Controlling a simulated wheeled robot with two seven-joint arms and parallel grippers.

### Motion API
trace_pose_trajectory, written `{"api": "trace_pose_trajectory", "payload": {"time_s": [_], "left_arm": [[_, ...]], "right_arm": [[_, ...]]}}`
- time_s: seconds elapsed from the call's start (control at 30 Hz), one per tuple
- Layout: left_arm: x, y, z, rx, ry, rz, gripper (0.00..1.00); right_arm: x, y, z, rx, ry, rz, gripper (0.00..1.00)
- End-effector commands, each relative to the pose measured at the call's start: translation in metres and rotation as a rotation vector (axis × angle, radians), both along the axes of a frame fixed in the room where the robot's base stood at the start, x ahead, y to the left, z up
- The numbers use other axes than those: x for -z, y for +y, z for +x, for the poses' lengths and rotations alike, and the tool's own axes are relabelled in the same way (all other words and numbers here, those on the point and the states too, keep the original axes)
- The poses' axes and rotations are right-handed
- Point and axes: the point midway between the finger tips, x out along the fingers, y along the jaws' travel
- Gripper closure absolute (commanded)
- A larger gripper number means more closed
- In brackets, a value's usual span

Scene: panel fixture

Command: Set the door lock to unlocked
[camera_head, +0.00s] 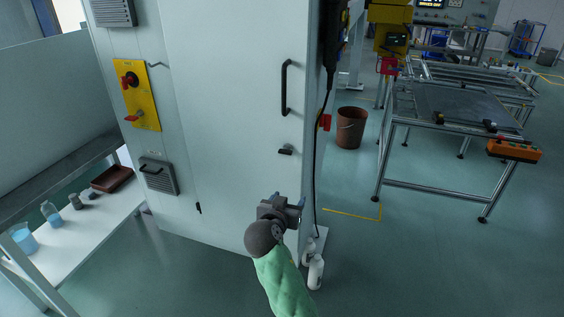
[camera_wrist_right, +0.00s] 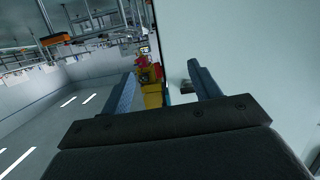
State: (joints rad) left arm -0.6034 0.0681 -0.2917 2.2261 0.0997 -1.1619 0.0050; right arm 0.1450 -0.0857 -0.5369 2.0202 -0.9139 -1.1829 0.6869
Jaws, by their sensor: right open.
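The tall pale cabinet door (camera_head: 235,120) fills the middle of the head view. The door lock (camera_head: 285,151) is a small dark turn handle on it, lying roughly sideways below the long black door handle (camera_head: 285,88). My right gripper (camera_head: 289,198) is open and empty, below the lock and apart from it, in front of the door's lower right part. In the right wrist view, its spread fingers (camera_wrist_right: 165,82) show, with a small dark part (camera_wrist_right: 187,87), probably the lock, beyond them near the right finger. My left gripper is not in view.
A yellow switch panel (camera_head: 139,96) with red knobs is on the cabinet's left part. A black cable hangs along the cabinet's right edge. White bottles (camera_head: 315,272) stand on the floor beside my right arm. A brown bucket (camera_head: 351,128) and metal-framed table (camera_head: 455,105) stand to the right.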

Motion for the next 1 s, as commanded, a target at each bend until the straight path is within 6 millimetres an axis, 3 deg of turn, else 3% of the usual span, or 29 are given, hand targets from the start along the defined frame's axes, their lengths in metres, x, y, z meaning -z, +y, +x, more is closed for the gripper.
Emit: {"api": "trace_pose_trajectory", "payload": {"time_s": [0.1,0.3,0.47,0.8,1.0], "left_arm": [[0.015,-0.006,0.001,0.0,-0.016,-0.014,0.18],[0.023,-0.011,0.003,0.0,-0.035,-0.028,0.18],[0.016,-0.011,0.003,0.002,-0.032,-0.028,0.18],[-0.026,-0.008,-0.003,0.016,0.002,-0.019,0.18],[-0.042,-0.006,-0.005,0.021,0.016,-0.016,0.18]], "right_arm": [[-0.036,0.02,0.022,0.004,-0.122,-0.019,0.38],[-0.071,0.039,0.037,0.006,-0.23,-0.034,0.38],[-0.078,0.039,0.047,0.006,-0.249,-0.038,0.38],[-0.078,0.023,0.091,0.006,-0.245,-0.04,0.38],[-0.076,0.018,0.108,0.005,-0.245,-0.039,0.38]]}}
